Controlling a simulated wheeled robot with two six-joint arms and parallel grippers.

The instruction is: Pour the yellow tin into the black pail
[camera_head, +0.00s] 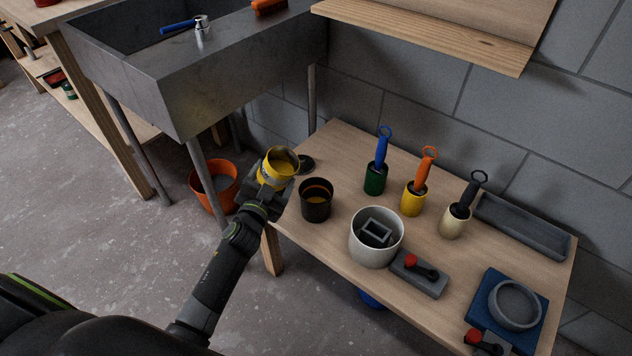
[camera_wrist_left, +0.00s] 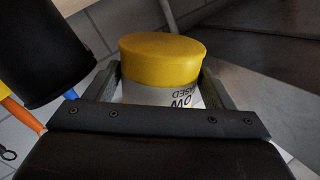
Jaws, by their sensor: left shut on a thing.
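The yellow tin (camera_head: 268,174) is in my left gripper (camera_head: 266,190), held off the left end of the wooden table. Its open mouth, with yellow inside, faces up and leans to the right, and I see no stream leaving it. In the left wrist view the tin (camera_wrist_left: 162,55) shows its yellow end and an upside-down label between the two fingers (camera_wrist_left: 160,95). The black pail (camera_head: 316,208) stands upright on the table just right of the tin, apart from it. My right gripper is not visible.
Green, yellow and cream pots (camera_head: 375,180) with brushes stand behind the pail. A white bucket (camera_head: 375,248) is to its right. The grey sink (camera_head: 205,85) and an orange bucket (camera_head: 215,190) are left; a shelf (camera_head: 430,35) hangs above.

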